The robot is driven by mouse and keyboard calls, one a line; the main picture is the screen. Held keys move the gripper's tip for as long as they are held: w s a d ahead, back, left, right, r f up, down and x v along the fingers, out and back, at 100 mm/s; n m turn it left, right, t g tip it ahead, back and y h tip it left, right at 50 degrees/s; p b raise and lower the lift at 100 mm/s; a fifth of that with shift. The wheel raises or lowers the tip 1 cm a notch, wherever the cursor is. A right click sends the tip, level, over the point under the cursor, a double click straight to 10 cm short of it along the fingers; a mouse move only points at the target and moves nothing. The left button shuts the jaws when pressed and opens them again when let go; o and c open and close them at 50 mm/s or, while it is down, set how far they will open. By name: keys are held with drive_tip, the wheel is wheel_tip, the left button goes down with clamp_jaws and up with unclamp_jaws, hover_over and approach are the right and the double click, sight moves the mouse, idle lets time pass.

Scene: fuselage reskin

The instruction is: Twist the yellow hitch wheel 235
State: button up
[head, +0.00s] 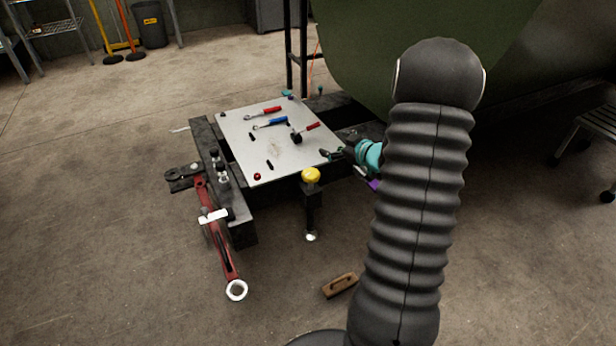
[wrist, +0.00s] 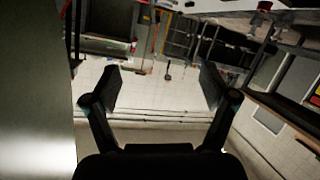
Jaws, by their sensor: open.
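The yellow hitch wheel (head: 311,175) is a small rounded knob on top of a dark upright post (head: 313,212), at the front edge of the cart in the head view. I cannot make it out in the wrist view. The gap in depth between gripper and wheel is unclear.
A pale plate (head: 240,145) on the cart carries red- and blue-handled tools (head: 270,122). A red tow bar (head: 218,232) reaches down at left. A brown wooden block (head: 340,285) lies on the floor. A large green fuselage (head: 370,50) fills the back right.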

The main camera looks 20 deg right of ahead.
wheel_tip(320, 180, down, 7)
drive_tip(key=s+d+y+b, duration=0.1)
drive_tip(key=s+y, duration=0.1)
drive_tip(key=y, duration=0.1)
drive_tip(key=t+y+b, duration=0.1)
drive_tip(key=y, duration=0.3)
approach(310, 174)
drive_tip(key=shift+n, duration=0.4)
drive_tip(key=x, duration=0.3)
drive_tip(key=b+x, duration=0.1)
drive_tip(key=x, duration=0.3)
drive_tip(key=f+x, duration=0.1)
drive_tip(key=x, duration=0.2)
drive_tip(key=shift+w+d, duration=0.2)
drive_tip(key=shift+w, duration=0.3)
drive_tip(key=shift+c, duration=0.2)
drive_tip(key=c, duration=1.1)
